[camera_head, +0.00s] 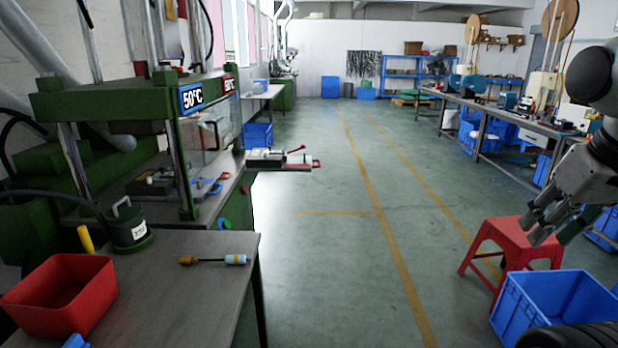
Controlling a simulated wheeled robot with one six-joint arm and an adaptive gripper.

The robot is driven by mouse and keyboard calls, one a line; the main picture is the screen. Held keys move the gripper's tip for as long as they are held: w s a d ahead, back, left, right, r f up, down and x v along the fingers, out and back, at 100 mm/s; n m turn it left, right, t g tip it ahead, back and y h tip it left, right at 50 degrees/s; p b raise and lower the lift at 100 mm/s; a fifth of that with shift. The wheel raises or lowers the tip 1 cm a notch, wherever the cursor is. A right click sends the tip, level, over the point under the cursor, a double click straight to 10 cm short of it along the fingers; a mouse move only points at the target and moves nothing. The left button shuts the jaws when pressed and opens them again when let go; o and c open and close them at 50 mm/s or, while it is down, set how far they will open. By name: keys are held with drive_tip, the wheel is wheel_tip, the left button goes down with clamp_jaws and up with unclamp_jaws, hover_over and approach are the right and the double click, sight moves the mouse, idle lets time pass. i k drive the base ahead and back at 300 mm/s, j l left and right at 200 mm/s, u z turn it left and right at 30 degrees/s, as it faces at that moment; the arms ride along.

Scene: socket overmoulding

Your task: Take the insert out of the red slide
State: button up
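The red slide (302,164) sticks out to the right of the green press, at the middle of the picture. It has a red handle at its outer end and a light block on top. The insert is too small to tell apart from the slide's other parts. A second slide with blue parts (206,188) lies inside the press, nearer to me. My gripper (545,229) hangs at the right side, above the red stool, far from the slide. Its fingers are spread and nothing shows between them.
The green press (110,98) with "50°C" displays stands at left. A grey table (195,285) in front holds a red bin (62,296), a green weight-like pot (128,228) and a screwdriver-like tool (214,260). A red stool (510,243) and blue crate (556,300) stand right. The middle floor is clear.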

sight(270, 153)
drive_tip(key=i+l+u, duration=0.1)
drive_tip(key=i, duration=1.9)
drive_tip(key=i+l+u, duration=0.2)
drive_tip(key=i+u, duration=0.25)
drive_tip(key=i+l+u, duration=0.35)
drive_tip(key=i+u, duration=0.15)
drive_tip(key=i+l+u, duration=0.45)
drive_tip(key=i+l, duration=0.1)
drive_tip(key=l, duration=0.05)
